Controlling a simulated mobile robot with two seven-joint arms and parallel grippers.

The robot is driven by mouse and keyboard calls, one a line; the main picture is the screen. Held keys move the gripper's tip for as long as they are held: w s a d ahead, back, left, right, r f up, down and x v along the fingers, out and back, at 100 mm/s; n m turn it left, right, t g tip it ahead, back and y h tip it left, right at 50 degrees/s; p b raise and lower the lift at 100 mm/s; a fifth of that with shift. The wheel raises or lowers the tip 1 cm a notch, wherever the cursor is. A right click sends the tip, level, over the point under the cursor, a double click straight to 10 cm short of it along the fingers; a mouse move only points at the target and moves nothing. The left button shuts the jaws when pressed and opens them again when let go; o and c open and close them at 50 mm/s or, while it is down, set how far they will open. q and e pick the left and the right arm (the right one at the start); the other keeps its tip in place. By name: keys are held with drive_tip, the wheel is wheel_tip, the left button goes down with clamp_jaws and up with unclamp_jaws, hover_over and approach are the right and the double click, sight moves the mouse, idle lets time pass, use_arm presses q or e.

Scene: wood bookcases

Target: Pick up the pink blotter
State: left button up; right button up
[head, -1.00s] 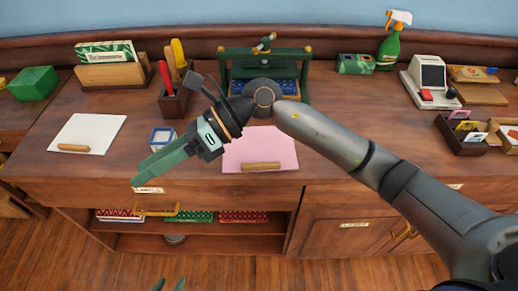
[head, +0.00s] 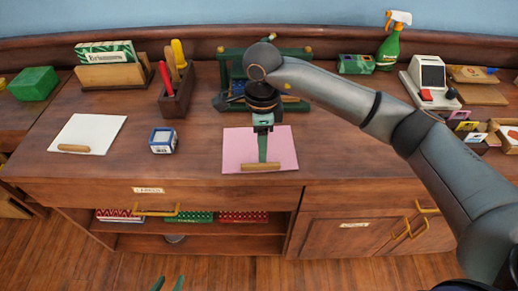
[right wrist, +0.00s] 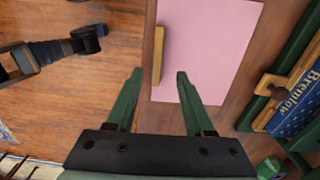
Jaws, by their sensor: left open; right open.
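The pink blotter (head: 284,150) lies flat on the wooden desktop near its front edge, with a wooden handle bar (head: 262,167) along its front side. My right gripper (head: 262,160) points down over the blotter, its green fingers in front of part of the sheet. In the right wrist view the blotter (right wrist: 208,45) and its bar (right wrist: 158,55) lie beyond the open, empty fingers (right wrist: 158,74). Whether the fingers touch the sheet cannot be told.
A white blotter (head: 95,128) lies at left and a small blue-and-white box (head: 162,140) nearer. A green press (head: 230,70) stands behind the blotter, a tool holder (head: 176,97) left of it. A card reader (head: 432,80) and trays stand at right.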

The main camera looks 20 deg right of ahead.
drive_tip(key=shift+s+a+f, duration=0.1)
drive_tip(key=shift+f, duration=1.4)
drive_tip(key=shift+s+a+f, duration=0.1)
drive_tip(key=shift+f, duration=1.4)
clamp_jaws()
